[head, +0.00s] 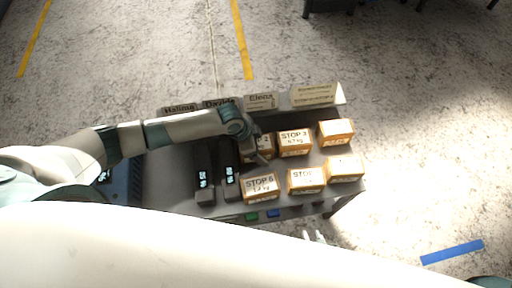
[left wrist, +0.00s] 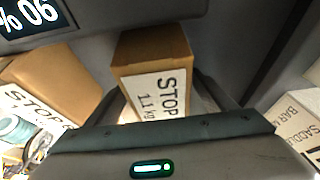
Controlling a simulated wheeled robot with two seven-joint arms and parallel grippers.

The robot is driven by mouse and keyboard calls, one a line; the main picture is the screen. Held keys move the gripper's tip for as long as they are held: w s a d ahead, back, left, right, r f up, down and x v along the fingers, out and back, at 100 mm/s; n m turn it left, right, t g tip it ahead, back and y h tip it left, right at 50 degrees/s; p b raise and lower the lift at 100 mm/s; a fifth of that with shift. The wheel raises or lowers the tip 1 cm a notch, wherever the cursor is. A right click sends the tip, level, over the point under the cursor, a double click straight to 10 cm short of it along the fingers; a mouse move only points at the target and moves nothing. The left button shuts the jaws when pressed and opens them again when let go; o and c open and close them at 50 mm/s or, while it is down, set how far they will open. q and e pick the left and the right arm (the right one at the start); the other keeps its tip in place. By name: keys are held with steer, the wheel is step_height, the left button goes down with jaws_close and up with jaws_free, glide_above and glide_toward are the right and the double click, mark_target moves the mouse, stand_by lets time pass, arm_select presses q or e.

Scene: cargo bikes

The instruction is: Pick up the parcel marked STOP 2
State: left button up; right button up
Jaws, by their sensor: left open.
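In the head view, a brown parcel whose visible label ends in "P 2" (head: 265,147) stands in the back row on the grey bench, partly hidden by my left arm. My left gripper (head: 257,154) is over it, pointing down. In the left wrist view, a parcel labelled STOP, 1.1 kg (left wrist: 152,50), lies between the open fingers of my left gripper (left wrist: 163,88); its number is hidden. I cannot tell whether the fingers touch it. Small white tips of my right gripper (head: 314,237) show in front of the bench; their opening is unclear.
The STOP 3 parcel (head: 294,138) stands close to the right, with another parcel (head: 336,131) beyond. The STOP 6 parcel (head: 259,187) and two others (head: 306,180) fill the front row. Dark devices with displays (head: 204,182) stand left. Name cards line the back edge (head: 314,95).

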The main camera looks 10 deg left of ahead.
arm_select(q)
steer(key=shift+f, duration=0.15)
steer(key=shift+c, duration=0.4)
stand_by(0.4)
jaws_close()
steer(key=shift+w, duration=0.1)
